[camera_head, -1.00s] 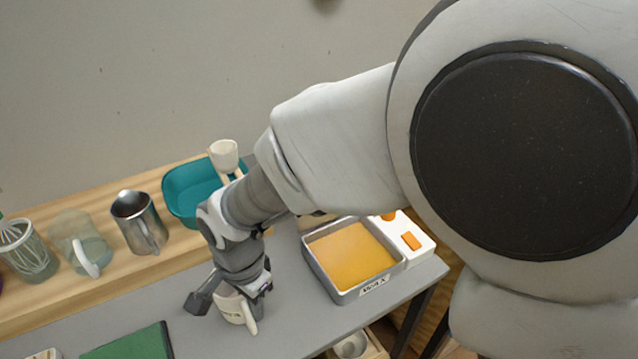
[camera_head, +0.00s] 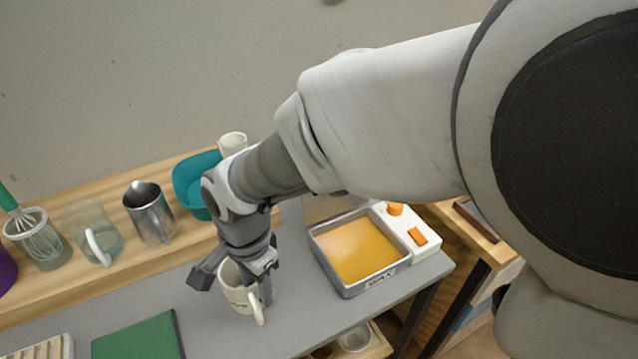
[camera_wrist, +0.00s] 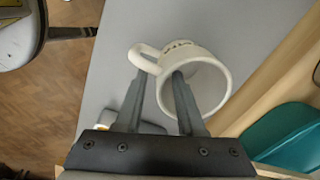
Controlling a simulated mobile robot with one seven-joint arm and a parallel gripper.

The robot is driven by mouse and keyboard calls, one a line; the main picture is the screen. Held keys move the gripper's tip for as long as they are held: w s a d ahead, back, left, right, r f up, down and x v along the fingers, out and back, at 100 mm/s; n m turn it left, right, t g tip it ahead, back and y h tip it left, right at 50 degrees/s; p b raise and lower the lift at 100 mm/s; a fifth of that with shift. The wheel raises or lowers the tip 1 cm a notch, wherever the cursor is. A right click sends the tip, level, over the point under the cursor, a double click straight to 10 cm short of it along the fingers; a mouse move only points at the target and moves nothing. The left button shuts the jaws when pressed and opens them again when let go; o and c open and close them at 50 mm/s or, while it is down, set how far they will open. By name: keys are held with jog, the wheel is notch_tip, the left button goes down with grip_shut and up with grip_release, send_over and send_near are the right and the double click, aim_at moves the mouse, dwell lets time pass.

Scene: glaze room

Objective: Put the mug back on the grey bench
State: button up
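The white mug (camera_head: 238,298) stands on the grey bench (camera_head: 300,318) and looks upright, its handle toward the front right. Dark lettering shows on its side. In the wrist view the mug (camera_wrist: 215,62) is seen from above, with its handle at the left. My gripper (camera_head: 243,288) is down at the mug's rim. In the wrist view my gripper (camera_wrist: 159,76) has its fingers apart, one inside the mug's mouth and the other outside near the handle, with the wall between them. I see a gap beside the wall.
A tray of orange wax (camera_head: 358,252) sits right of the mug, beside a white unit with orange knobs (camera_head: 417,236). A green board (camera_head: 140,342) lies to the left. Behind, a wooden shelf holds a metal pitcher (camera_head: 150,215), a glass jug (camera_head: 92,235) and a teal bowl (camera_head: 190,187).

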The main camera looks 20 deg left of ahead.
notch_tip(320, 180, up, 8)
jog(key=shift+d+f+p, duration=0.1)
jog(key=shift+p, duration=0.6)
jog(key=w+d+r+n+t, duration=0.1)
jog(key=w+d+r, duration=0.3)
jog(key=d, duration=0.5)
jog(key=w+d+r+t, duration=0.1)
jog(key=w+d+r, duration=0.3)
jog(key=d, duration=0.5)
jog(key=s+d+r+n+t, duration=0.1)
jog(key=s+d, duration=0.1)
jog(key=d, duration=0.7)
jog(key=s+d+r+n+t, duration=0.1)
jog(key=s+d+t, duration=0.1)
jog(key=d, duration=0.7)
jog(key=shift+s+n, duration=0.4)
jog(key=shift+d, duration=0.1)
